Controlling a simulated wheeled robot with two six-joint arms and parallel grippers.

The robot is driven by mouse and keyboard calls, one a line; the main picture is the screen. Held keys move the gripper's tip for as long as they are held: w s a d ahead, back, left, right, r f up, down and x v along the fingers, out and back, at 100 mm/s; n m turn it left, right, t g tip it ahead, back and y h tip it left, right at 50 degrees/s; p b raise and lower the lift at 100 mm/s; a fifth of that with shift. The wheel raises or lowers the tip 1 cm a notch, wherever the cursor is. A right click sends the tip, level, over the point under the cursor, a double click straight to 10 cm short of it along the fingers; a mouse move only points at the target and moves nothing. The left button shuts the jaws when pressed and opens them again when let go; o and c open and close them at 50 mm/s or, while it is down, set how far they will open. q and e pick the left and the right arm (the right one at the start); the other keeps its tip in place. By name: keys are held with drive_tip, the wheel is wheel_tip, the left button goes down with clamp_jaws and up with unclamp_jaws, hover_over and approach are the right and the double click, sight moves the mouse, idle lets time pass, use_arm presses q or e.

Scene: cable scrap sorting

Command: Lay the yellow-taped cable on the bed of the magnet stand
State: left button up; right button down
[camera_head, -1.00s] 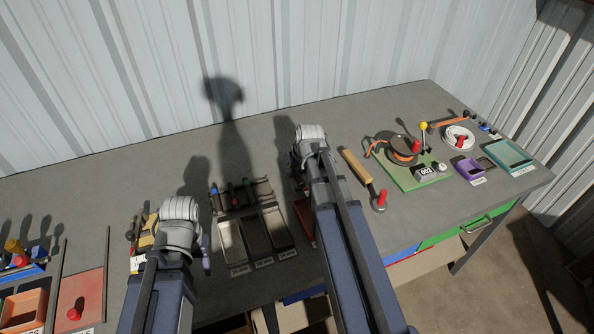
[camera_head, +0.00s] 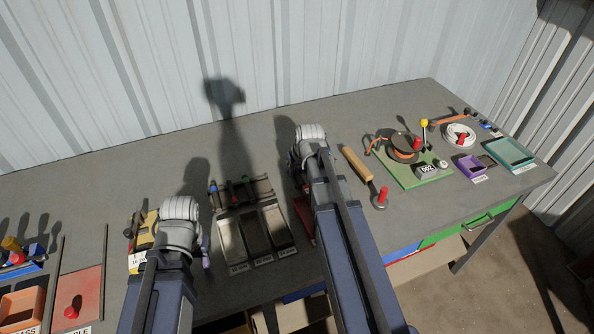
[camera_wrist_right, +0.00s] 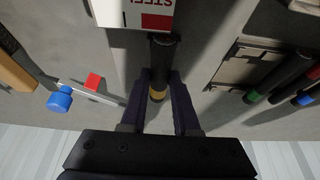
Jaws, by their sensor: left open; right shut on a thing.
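In the head view my right gripper (camera_head: 307,162) hides the cable. My left gripper (camera_head: 182,232) is open, its fingers mostly hidden, beside a yellow item with a label (camera_head: 143,238). I cannot pick out the magnet stand for certain in either view.
A three-slot tray (camera_head: 258,237) with several coloured-end cables behind it stands between the arms. A wooden-handled tool (camera_head: 357,164) and a green board (camera_head: 400,178) lie to the right. A red mat (camera_head: 82,298) lies far left. The bench is bare along the back wall.

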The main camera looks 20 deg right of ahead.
drive_tip(key=c, duration=0.6)
unclamp_jaws()
wheel_tip(320, 180, up, 7)
drive_tip(key=p, duration=0.7)
drive_tip(key=shift+r, duration=0.1)
use_arm(q)
wheel_tip(320, 180, up, 7)
